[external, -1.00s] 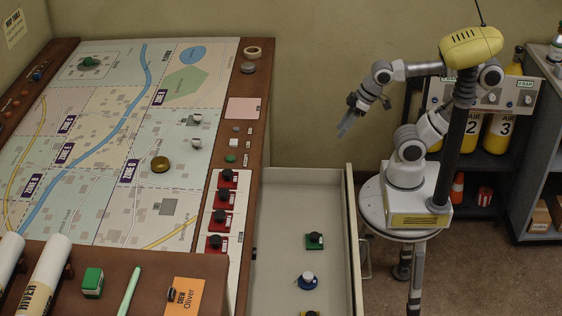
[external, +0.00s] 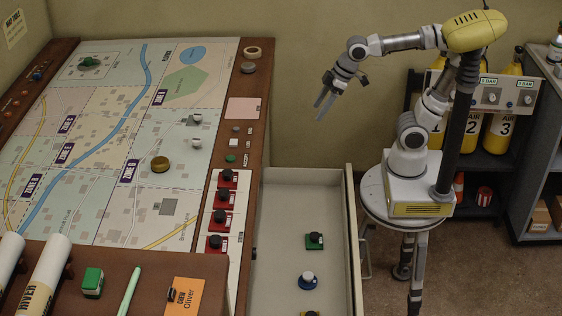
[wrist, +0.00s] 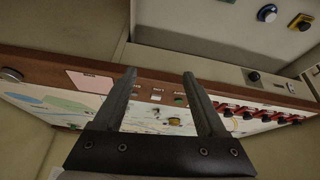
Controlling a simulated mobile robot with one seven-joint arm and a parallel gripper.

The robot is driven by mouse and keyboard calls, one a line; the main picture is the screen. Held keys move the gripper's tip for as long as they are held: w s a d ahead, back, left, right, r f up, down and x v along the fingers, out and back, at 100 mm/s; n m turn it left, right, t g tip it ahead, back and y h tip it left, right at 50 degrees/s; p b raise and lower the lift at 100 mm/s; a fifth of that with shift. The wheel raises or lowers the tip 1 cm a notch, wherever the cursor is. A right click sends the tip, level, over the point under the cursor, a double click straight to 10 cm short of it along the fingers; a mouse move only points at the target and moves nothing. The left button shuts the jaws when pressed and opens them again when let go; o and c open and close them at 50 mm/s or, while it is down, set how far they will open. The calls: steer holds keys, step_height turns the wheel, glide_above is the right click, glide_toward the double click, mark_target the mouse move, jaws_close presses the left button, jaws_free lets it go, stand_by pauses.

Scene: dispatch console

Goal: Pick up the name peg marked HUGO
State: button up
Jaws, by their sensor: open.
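I cannot read HUGO on any peg. Several black-knobbed pegs on red plates (external: 220,220) stand in a column on the map table's right side. The open drawer holds a green-based peg (external: 315,241), a blue-based peg (external: 307,279) and, at the bottom edge of the picture, a partly cut-off yellow one (external: 311,313). The blue peg (wrist: 267,13) and yellow peg (wrist: 300,22) also show in the wrist view, as do the red plates (wrist: 253,113). My gripper (external: 323,108) is open and empty, high above the drawer's far end; its fingers (wrist: 158,75) point down and left.
The pale drawer (external: 280,205) is pulled out along the right of the map table (external: 257,100). Its right wall (external: 352,240) stands up beside my stool-like base. A brown ledge (external: 215,268) with an orange card (external: 184,297) lies in front. Most of the drawer floor is bare.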

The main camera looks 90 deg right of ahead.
steer(key=w+a+r+n+p, duration=0.1)
steer(key=w+r+p, duration=0.3)
steer(key=w, duration=0.5)
steer(key=w+a+r+n+g+y+p, duration=0.1)
steer(key=w+r+p, duration=0.1)
steer(key=w+p, duration=0.5)
steer(key=w+a+r+n+p, duration=0.15)
steer(key=w+r+p, duration=0.25)
steer(key=w, duration=0.6)
steer(key=n+y+p, duration=0.1)
steer(key=p, duration=0.4)
glide_toward(196, 139)
steer(key=x, duration=0.5)
steer(key=shift+w+a+r, duration=0.1)
steer(key=shift+w+a, duration=0.1)
steer(key=shift+a, duration=0.1)
steer(key=shift+s+d+p+x, duration=0.1)
steer(key=shift+p+x, duration=0.15)
steer(key=shift+x, duration=1.05)
steer(key=shift+s+d+p+x, duration=0.15)
steer(key=shift+p+x, duration=0.1)
steer(key=shift+x, duration=1.05)
jaws_close()
